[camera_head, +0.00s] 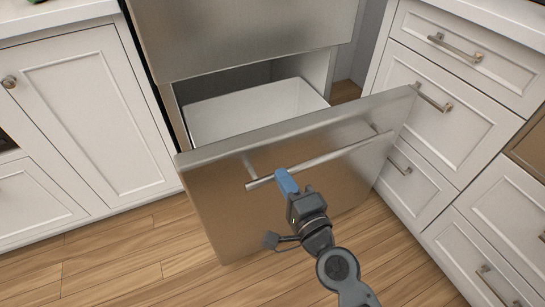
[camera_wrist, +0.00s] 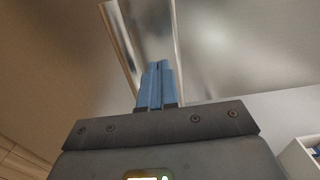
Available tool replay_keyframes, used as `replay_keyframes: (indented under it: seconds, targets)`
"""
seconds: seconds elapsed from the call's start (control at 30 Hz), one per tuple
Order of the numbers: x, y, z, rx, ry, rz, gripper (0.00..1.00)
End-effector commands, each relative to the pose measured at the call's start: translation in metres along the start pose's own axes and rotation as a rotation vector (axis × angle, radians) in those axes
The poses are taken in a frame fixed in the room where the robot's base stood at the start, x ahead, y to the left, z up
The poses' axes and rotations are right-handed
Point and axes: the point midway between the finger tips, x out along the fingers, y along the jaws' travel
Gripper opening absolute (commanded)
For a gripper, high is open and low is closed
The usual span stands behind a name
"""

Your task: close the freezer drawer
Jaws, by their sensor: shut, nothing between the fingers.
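The freezer drawer (camera_head: 225,206) is a wide steel front pulled out from below the fridge, with a white bin (camera_head: 255,112) showing behind it. The drawer is open. Its bar handle (camera_head: 335,153) runs across the upper front. My gripper (camera_head: 284,178) has blue fingers that are shut with nothing between them. In the head view the fingers overlap the left part of the handle; I cannot tell whether they touch it. In the wrist view the shut fingers (camera_wrist: 156,70) point toward the steel front, with the handle (camera_wrist: 122,45) just beyond them.
The steel upper door (camera_head: 240,35) is above the drawer. White cabinets stand at left (camera_head: 95,110) and right (camera_head: 450,85), the right ones close to the drawer's right edge. The wood floor (camera_head: 120,260) is clear at the front left.

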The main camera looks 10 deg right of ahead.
Motion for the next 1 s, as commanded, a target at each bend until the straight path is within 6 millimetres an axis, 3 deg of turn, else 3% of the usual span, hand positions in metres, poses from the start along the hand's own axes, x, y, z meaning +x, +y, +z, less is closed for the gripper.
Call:
replay_keyframes:
  seconds: [0.2,0.37,1.0]
  targets:
    - [0.040,-0.001,0.000,0.000,0.000,-0.001,0.00]
    - [0.056,0.000,0.000,0.000,0.000,-0.001,0.00]
    - [0.068,0.001,-0.006,-0.001,0.001,-0.001,0.00]
